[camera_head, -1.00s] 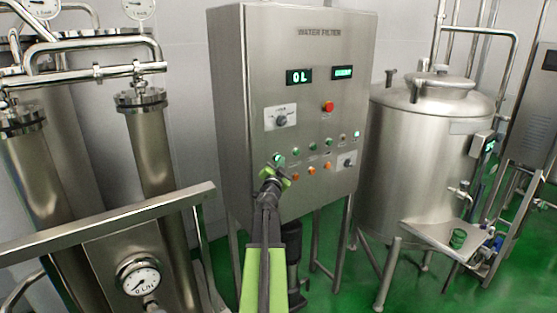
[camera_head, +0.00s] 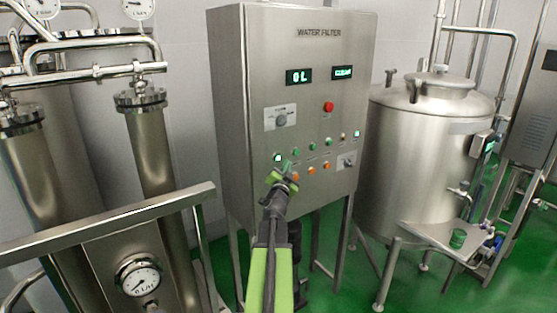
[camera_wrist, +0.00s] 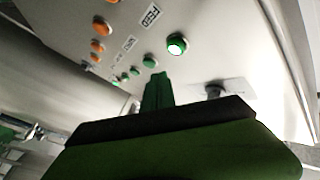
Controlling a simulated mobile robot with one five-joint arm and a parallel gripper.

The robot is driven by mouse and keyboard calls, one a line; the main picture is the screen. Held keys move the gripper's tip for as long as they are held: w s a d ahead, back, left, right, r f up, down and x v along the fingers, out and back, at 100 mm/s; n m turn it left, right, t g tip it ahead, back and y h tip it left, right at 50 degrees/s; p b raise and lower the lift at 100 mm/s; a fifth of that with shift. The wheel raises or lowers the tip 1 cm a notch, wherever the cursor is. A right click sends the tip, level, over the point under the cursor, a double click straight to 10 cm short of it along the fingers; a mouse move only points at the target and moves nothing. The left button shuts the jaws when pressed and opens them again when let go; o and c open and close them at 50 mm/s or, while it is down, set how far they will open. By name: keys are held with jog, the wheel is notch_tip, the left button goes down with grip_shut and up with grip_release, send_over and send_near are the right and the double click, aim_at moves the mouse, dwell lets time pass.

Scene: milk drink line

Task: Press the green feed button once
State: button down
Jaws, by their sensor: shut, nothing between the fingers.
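The green feed button (camera_head: 278,158) is the leftmost of the upper button row on the steel water filter cabinet. Its centre glows white. In the wrist view the feed button (camera_wrist: 177,44) shows whole, with a green ring, beside a label that seems to read FEED. My gripper (camera_head: 283,174) is in front of the panel, just below and right of this button in the head view. In the wrist view my gripper's green fingers (camera_wrist: 157,90) are together and empty. They appear apart from the feed button, and nothing covers it.
More green buttons (camera_head: 312,147) continue to the right, with orange buttons (camera_head: 310,171) below. A red button (camera_head: 328,107) and a rotary switch (camera_head: 281,118) sit higher. A steel rail (camera_head: 110,222) stands left and a tank (camera_head: 425,160) right.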

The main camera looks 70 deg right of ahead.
jog(key=shift+s+a, duration=0.6)
jog(key=shift+s, duration=0.3)
